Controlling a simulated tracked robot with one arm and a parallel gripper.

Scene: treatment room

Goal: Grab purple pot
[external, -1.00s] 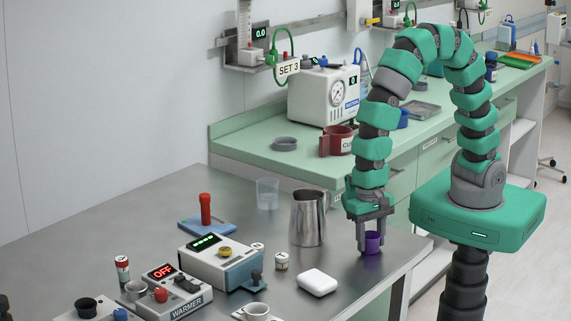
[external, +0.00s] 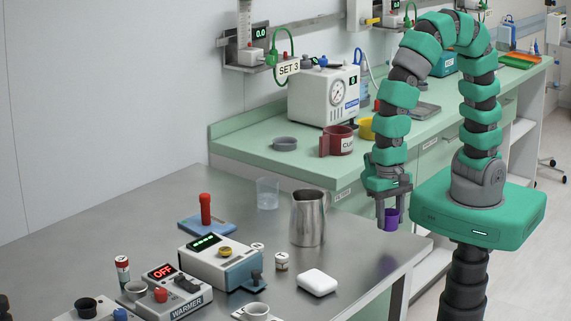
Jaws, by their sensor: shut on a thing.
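The small purple pot (external: 389,222) is between the fingers of my gripper (external: 391,218) in the external view. My gripper is shut on it and points downward. The pot hangs upright, raised above the right part of the grey metal table (external: 350,262). The fingers cover part of its sides.
A steel pitcher (external: 307,218) stands left of my gripper, with a clear cup (external: 267,193) behind it. A white rounded case (external: 317,282) lies in front. The warmer (external: 177,290) and a blue-white device (external: 221,262) are at left. A red cup (external: 337,141) stands on the green counter (external: 250,152).

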